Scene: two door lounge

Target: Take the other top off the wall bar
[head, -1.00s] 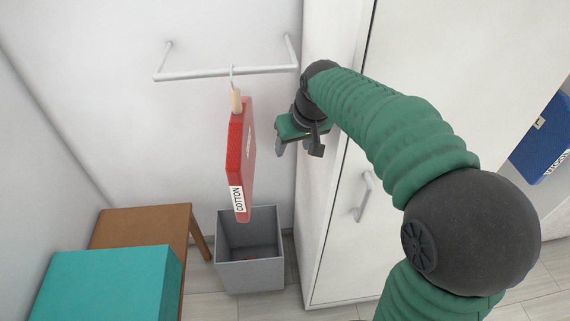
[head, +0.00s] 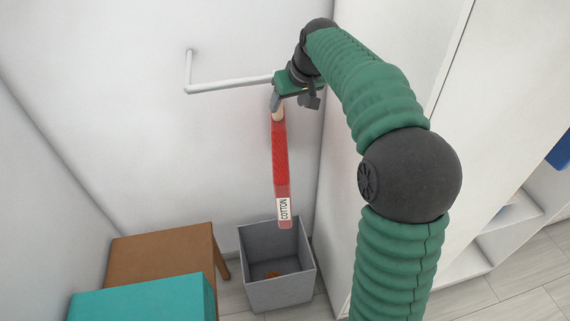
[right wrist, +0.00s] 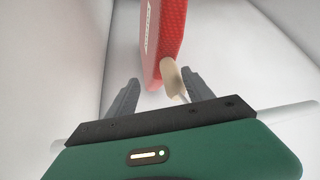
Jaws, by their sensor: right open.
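The red top (head: 281,160), with a white COTTON label (head: 284,209), hangs nearly edge-on from the white wall bar (head: 228,87). Its pale hanger neck (head: 278,112) shows just under my right gripper (head: 290,102). The gripper is open at the bar and hides the hook in the head view. In the right wrist view, the pale neck (right wrist: 170,76) and the lower part of the hook stand between the two grey fingers (right wrist: 160,95), nearer the right one. The red top (right wrist: 163,38) is beyond the fingertips. My left gripper is not in view.
A grey open bin (head: 277,270) stands on the floor below the top, with a small orange-brown thing inside. A brown table (head: 163,258) and a teal box (head: 145,302) are at lower left. A white cabinet (head: 400,60) stands close on the right.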

